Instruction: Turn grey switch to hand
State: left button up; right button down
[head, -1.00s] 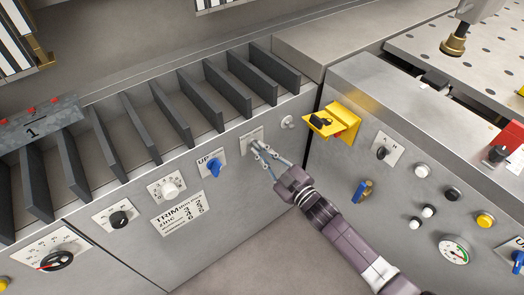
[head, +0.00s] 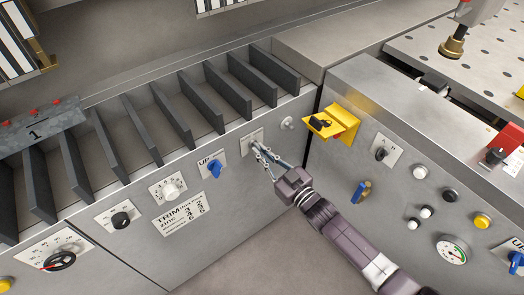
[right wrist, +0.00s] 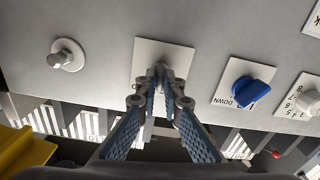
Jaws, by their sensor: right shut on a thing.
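The grey switch (right wrist: 159,71) is a small grey knob on a white square plate (right wrist: 150,52), seen in the right wrist view. In the head view its plate (head: 249,139) is on the sloped grey panel, right of the blue UP/DOWN switch (head: 215,169). My right gripper (head: 261,154) reaches up to it from the lower right. In the right wrist view its fingertips (right wrist: 160,92) are closed on the knob, which they partly hide. The markings on the plate cannot be read. My left gripper is not in view.
A small round grey knob (head: 287,123) and a yellow bracket with a black switch (head: 334,122) are close on the right. A white dial (head: 170,191) and a black knob (head: 121,220) are farther left. Dark dividers line the tray above the panel.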

jog(key=shift+m, duration=3.7)
jog(key=c, duration=2.1)
grip_release()
jog(key=v, duration=1.2)
